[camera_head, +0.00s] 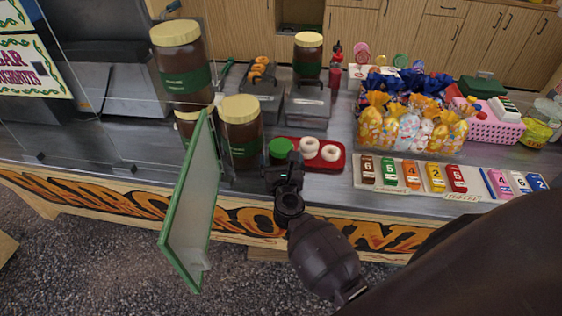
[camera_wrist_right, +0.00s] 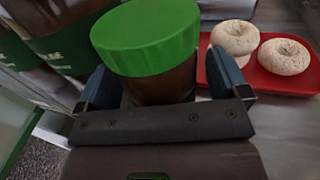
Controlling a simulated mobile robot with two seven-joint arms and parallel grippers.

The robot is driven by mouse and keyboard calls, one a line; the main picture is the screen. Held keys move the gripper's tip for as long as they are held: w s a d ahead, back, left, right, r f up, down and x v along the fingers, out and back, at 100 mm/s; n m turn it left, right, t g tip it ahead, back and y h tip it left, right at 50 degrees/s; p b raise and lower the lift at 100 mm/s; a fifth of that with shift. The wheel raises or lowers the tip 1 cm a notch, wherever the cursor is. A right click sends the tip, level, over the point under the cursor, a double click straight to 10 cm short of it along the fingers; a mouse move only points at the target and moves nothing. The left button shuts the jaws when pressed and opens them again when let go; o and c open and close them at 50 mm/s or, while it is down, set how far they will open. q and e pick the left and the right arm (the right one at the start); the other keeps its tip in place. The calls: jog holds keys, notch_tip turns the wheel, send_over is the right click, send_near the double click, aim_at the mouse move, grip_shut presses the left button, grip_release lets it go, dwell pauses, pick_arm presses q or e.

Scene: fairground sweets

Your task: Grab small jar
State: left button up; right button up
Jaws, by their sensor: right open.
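The small jar (camera_head: 281,149) has a green lid and a brown body. It stands upright at the front of the counter, left of the red tray. My right gripper (camera_head: 283,172) is at its near side and hides its lower part in the head view. In the right wrist view the small jar (camera_wrist_right: 150,45) stands between the two blue fingers of my right gripper (camera_wrist_right: 162,84), which are open around it. I cannot tell whether either finger touches it. My left gripper is not in view.
Large brown jars with yellow lids (camera_head: 241,135) stand close on the left. A green-framed panel (camera_head: 192,205) juts out at the front left. A red tray (camera_head: 340,163) with doughnuts (camera_head: 330,153) is just right. Number blocks (camera_head: 412,174) and wrapped sweets (camera_head: 408,130) lie farther right.

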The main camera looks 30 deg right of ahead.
jog(key=shift+w, duration=0.1)
jog(key=c, duration=1.3)
